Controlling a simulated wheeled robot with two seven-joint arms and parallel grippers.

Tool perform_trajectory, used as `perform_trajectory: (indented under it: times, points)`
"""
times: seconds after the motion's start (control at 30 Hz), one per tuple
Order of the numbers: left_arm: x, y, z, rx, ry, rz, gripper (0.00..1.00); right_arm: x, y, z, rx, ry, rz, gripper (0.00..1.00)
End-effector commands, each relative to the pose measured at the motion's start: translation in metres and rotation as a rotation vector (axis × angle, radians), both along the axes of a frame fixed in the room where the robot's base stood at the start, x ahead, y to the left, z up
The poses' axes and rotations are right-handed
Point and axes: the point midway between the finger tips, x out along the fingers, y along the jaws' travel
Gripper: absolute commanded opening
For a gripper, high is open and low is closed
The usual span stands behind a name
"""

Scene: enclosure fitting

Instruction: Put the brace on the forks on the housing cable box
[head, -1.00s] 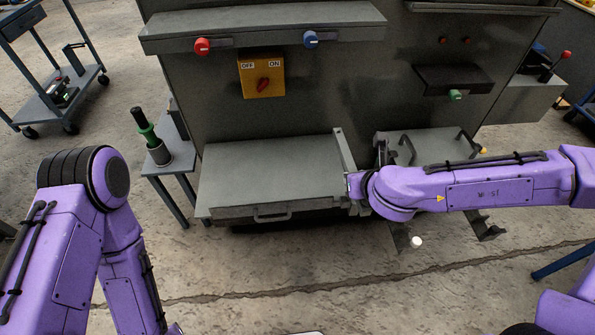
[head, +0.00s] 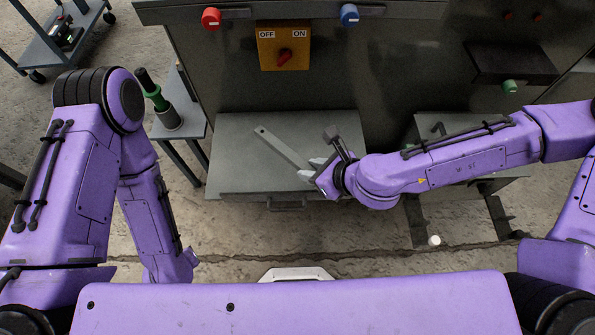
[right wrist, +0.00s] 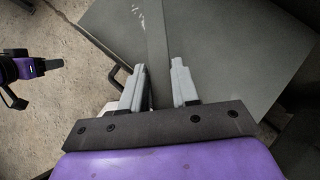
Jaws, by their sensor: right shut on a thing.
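The brace (head: 280,145) is a long flat grey bar, slanting over the grey shelf-like top at the machine's front. My right gripper (head: 312,170) is shut on its near end. In the right wrist view the brace (right wrist: 157,60) runs away from between the two grey fingers. Two dark bracket arms (head: 416,222) (head: 499,215), which look like the forks, stick out low at the right, apart from the brace; my right arm partly covers the box above them. My left gripper (right wrist: 52,65) shows small in the right wrist view; its finger opening is unclear.
The grey shelf (head: 235,150) has a front handle. An orange OFF/ON switch (head: 284,46), a red knob (head: 211,18) and a blue knob (head: 349,14) are on the machine. A green-collared tool (head: 155,95) stands on a small side table. A white cylinder (head: 434,240) is near the left bracket.

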Motion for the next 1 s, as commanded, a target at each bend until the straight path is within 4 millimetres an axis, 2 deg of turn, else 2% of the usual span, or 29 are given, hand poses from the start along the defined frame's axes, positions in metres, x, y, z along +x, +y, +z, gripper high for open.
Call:
perform_trajectory:
  times: [0.03,0.07,0.1,0.2,0.33,0.57,0.67,0.7,0.8,1.0]
  points:
    - [0.0,0.0,-0.015,-0.001,0.001,0.0,0.55,0.015,0.006,-0.013,-0.001,-0.007,0.001,0.0]
    - [0.0,0.0,-0.013,-0.001,0.001,0.0,0.55,0.022,0.009,-0.014,-0.002,-0.005,0.002,0.0]
    - [0.0,0.0,-0.02,0.0,0.0,0.0,0.55,0.031,0.013,-0.024,-0.001,-0.003,0.003,0.0]
    - [0.0,0.0,-0.037,0.0,0.0,0.0,0.55,0.046,0.019,-0.045,0.0,-0.003,0.002,0.0]
    - [0.0,0.0,-0.045,0.0,0.0,0.0,0.55,0.059,0.024,-0.057,0.0,-0.002,0.003,0.0]
    - [0.0,0.0,-0.048,0.0,0.0,0.0,0.55,0.065,0.026,-0.062,0.001,-0.001,0.003,0.0]
    - [0.0,0.0,-0.058,0.0,0.0,0.0,0.55,0.072,0.029,-0.075,0.001,-0.002,0.002,0.0]
    - [0.0,0.0,-0.069,0.0,0.0,0.0,0.55,0.072,0.029,-0.086,0.0,-0.001,0.002,0.0]
    - [0.0,0.0,-0.086,0.0,0.0,0.0,0.55,0.072,0.029,-0.104,0.0,-0.002,0.003,0.0]
    - [0.0,0.0,-0.081,0.0,0.0,0.0,0.55,0.071,0.029,-0.1,0.0,-0.001,0.002,0.0]
